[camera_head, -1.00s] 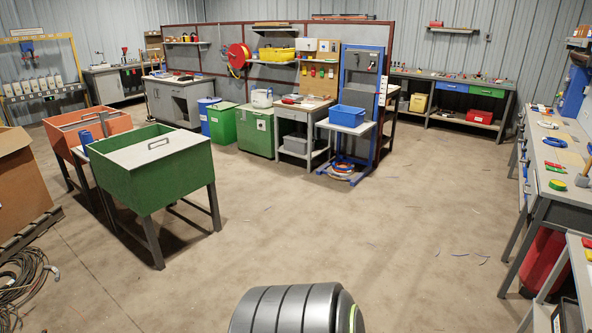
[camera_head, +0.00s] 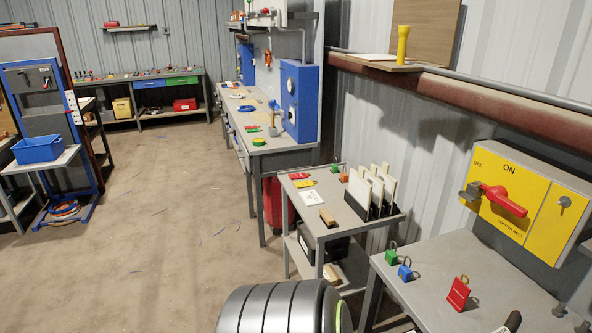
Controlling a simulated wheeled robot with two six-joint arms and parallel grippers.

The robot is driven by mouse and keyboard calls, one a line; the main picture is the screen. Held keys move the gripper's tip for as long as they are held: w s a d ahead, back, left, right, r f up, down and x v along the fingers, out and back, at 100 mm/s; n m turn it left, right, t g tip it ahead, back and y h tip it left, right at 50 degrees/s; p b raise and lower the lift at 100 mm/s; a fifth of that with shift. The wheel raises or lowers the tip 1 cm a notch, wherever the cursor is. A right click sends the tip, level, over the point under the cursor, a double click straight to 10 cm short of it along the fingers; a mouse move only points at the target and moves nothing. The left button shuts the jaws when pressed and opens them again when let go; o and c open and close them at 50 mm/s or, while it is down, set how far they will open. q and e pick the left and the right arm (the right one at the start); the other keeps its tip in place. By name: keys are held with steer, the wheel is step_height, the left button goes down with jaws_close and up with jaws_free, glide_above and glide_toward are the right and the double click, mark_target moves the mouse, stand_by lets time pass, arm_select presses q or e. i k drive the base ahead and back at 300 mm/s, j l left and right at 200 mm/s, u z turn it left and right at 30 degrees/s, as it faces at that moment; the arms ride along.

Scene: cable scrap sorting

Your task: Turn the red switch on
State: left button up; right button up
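The red switch (camera_head: 503,200) is a red handle on a yellow panel (camera_head: 530,204) on the wall at the right. The panel reads "OFF" at its upper left, "ON" at its top middle and "HOPPER BELT" low down. The handle runs from a grey end at the left down to the right; I cannot tell its exact setting.
Below the panel, a grey table (camera_head: 420,285) holds a green padlock (camera_head: 391,259), a blue padlock (camera_head: 405,272) and a red tag (camera_head: 458,293). A small table with white upright boards (camera_head: 371,190) stands left of it.

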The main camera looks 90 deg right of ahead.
mark_target(497, 194)
steer(key=z, duration=3.75)
